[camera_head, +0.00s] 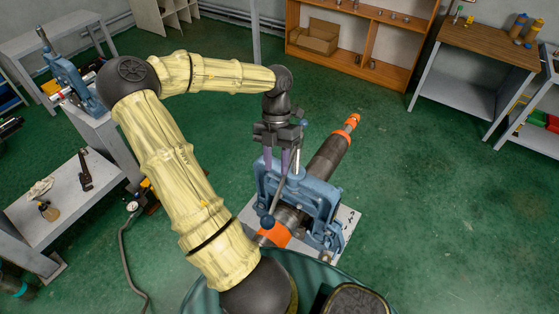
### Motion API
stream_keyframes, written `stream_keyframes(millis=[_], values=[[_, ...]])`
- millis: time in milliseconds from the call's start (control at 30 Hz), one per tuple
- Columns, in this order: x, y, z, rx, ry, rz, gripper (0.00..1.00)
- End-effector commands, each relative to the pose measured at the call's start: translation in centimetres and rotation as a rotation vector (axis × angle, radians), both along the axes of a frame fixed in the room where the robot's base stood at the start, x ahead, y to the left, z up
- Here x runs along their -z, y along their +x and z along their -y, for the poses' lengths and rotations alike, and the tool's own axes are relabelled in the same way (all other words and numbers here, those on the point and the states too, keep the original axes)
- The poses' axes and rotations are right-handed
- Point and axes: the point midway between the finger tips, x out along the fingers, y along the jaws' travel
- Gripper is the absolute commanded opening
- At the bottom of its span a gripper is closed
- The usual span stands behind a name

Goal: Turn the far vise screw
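A blue pipe vise (317,196) stands on a light plate below my arm, clamped around a dark pipe (328,155) with orange ends. Its upright screw (297,160) and a slanting bar handle with a ball end (267,222) show on top. A second blue vise (72,82) stands farther off on a bench at the upper left, with its handle (43,37) sticking up. My gripper (278,162) points down over the nearer vise, close beside its screw. The fingers look purplish. Whether they are apart or touch the screw or handle is unclear.
A grey bench (62,198) with a wrench and bottle is at the left. A wooden shelf (359,40) stands at the back, and a wood-topped table (488,44) at the right. The green floor right of the vise is clear.

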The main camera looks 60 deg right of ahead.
Motion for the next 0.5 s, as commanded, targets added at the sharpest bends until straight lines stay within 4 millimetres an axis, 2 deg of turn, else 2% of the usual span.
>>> stream_keyframes(millis=[500], values=[[0.31,-0.18,-0.05,0.008,0.006,-0.002,0.34]])
